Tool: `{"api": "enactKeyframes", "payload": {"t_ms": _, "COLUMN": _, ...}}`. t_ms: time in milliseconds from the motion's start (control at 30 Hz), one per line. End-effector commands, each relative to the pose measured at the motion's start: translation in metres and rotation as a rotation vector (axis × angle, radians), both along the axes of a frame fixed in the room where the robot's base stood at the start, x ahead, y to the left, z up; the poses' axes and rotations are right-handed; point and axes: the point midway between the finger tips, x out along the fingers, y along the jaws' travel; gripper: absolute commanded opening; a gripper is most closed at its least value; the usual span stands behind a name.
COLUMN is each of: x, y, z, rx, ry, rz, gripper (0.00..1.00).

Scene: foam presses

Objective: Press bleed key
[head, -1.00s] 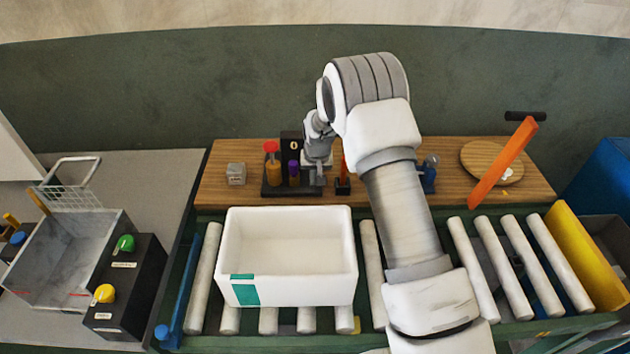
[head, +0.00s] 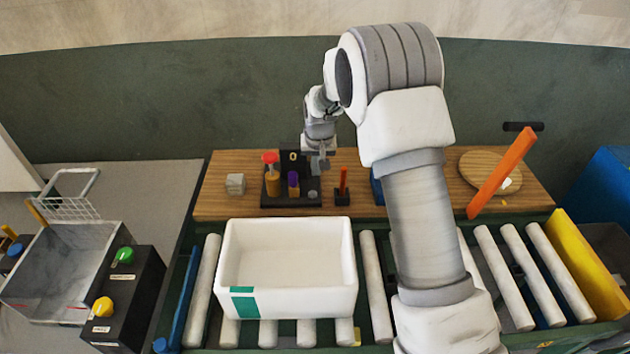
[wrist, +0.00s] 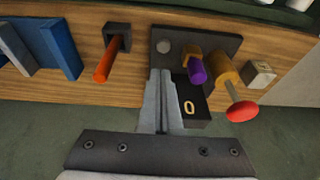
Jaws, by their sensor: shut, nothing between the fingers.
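A black base plate (head: 285,202) on the wooden shelf carries an orange post with a red cap (head: 270,158), a shorter orange post with a purple cap (head: 293,178) and a low grey round button (head: 313,195). A black block marked 0 (head: 292,160) stands at its back. I cannot tell by label which is the bleed key. My gripper (head: 323,162) is shut and empty, above the plate's back right part. In the wrist view, the fingertips (wrist: 159,72) point toward the grey button (wrist: 164,46), beside the block, with the purple cap (wrist: 197,71) to the right. No contact is visible.
A small grey cube (head: 235,183) lies left of the plate; an orange-red rod in a black holder (head: 342,196) stands right of it. A white bin (head: 287,305) sits on the rollers in front. Blue panels (wrist: 55,45) and a leaning orange board (head: 503,172) are further right.

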Motion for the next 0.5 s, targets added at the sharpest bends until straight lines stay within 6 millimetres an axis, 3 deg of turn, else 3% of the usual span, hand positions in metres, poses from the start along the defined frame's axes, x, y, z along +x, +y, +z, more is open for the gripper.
{"api": "enactKeyframes", "payload": {"t_ms": 200, "x": -0.007, "y": -0.001, "z": 0.030, "rx": 0.001, "ry": -0.004, "rz": 0.000, "gripper": 0.00}}
{"api": "enactKeyframes", "payload": {"t_ms": 500, "x": -0.010, "y": -0.001, "z": 0.040, "rx": 0.000, "ry": -0.002, "rz": 0.000, "gripper": 0.00}}
